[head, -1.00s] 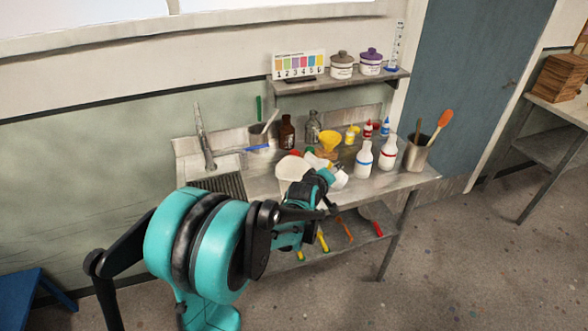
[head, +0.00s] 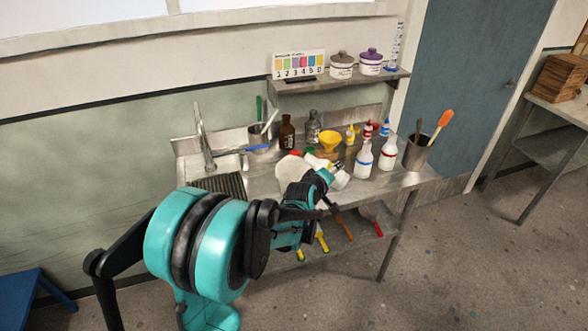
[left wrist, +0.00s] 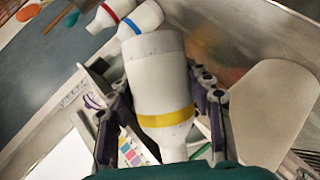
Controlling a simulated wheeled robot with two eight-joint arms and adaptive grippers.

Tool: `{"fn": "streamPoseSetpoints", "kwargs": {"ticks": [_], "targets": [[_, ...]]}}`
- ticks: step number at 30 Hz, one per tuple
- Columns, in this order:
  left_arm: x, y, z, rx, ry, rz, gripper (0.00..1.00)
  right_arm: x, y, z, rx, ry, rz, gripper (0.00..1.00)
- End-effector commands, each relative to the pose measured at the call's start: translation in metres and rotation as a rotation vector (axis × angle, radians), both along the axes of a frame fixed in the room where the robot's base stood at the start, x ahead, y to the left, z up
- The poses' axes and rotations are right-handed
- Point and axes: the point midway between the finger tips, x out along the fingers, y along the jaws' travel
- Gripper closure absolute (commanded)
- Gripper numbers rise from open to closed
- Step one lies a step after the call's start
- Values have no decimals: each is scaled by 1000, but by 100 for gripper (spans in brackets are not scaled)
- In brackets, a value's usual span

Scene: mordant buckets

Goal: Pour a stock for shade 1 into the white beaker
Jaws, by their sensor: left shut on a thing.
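My left gripper (left wrist: 158,80) is shut on a white bottle with a yellow band (left wrist: 152,58), its fingers on either side of the body. The bottle's narrower neck end points to the bottom of the left wrist view. In the head view the held bottle (head: 341,181) shows in part behind my left gripper (head: 328,178), above the steel bench, and looks tilted. Bottles with a blue band (head: 363,163) and a red band (head: 388,155) stand to its right. I cannot make out the white beaker for certain. A shade card numbered with colours (head: 299,65) stands on the shelf.
A pale rounded board or plate (head: 288,167) lies left of the gripper. Brown (head: 287,133) and grey (head: 312,128) bottles and a yellow funnel (head: 330,139) stand behind. A metal tool pot (head: 416,155) is at the right end, and a sink tap (head: 204,145) at the left.

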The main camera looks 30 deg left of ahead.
Motion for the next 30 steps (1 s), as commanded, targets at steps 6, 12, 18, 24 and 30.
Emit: {"fn": "streamPoseSetpoints", "kwargs": {"ticks": [6,12,18,24,30], "targets": [[0,0,0,-13,-4,1,88,0,0,0,0,0,0,60],[0,-1,0,-24,-6,0,88,0,0,-1,0,0,0,60],[0,-1,0,-36,-10,0,88,0,0,-1,0,0,0,60],[1,-2,0,-47,-13,0,88,0,0,-1,0,0,0,60],[1,-2,0,-60,-16,0,88,0,0,-2,0,0,0,60]]}}
